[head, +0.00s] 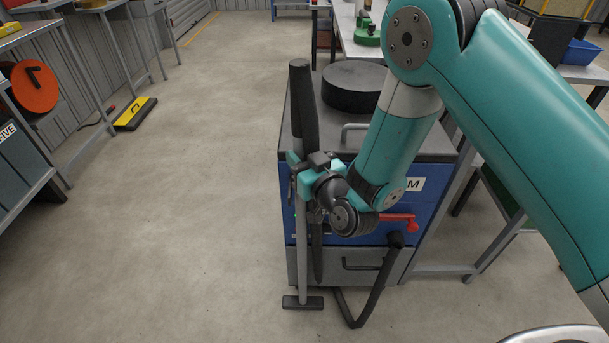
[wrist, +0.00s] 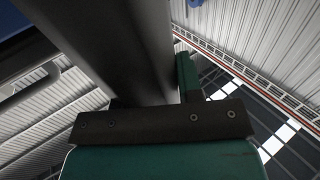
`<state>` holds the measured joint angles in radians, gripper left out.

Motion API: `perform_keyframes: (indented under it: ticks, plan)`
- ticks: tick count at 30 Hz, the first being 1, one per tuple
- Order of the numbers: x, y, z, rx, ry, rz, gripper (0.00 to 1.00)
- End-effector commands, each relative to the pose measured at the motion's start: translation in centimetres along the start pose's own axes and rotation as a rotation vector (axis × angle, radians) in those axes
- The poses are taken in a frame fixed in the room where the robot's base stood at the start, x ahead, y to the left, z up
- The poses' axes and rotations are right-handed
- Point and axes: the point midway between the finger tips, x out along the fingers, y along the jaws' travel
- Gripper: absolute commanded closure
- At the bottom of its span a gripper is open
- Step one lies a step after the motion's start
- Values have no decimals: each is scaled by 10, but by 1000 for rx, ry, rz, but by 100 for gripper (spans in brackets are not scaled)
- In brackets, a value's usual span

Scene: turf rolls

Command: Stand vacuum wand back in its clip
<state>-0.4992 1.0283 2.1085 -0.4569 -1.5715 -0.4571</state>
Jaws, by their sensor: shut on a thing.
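The vacuum wand (head: 302,105) stands about upright in the head view, with a thick dark upper part, a thinner grey tube and a flat dark foot (head: 302,302) low near the floor. My gripper (head: 301,166) is shut on the wand below its dark upper part. In the wrist view the wand (wrist: 105,45) runs up as a large dark tube beside a teal finger. The wand is close to the left front of the blue vacuum unit (head: 291,215), which has a grey top and a round black lid (head: 353,86). I cannot make out the clip; my gripper and arm cover part of the unit's front.
A black bent hose (head: 375,290) and a red lever (head: 398,219) stick out at the unit's front. Workbenches stand at the right and left. A yellow-and-black floor tool (head: 135,113) lies at the far left. The floor left of the unit is clear.

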Motion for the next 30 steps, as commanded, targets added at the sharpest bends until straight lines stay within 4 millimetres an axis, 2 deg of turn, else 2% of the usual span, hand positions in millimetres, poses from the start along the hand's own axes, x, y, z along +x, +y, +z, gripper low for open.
perform_keyframes:
  ticks: [5,11,19,30]
  plan:
    - [1,-2,16,1,6,-2,100]
    - [1,-3,22,1,6,-3,100]
    - [2,-8,58,1,6,-11,100]
    - [4,-10,59,1,6,-14,100]
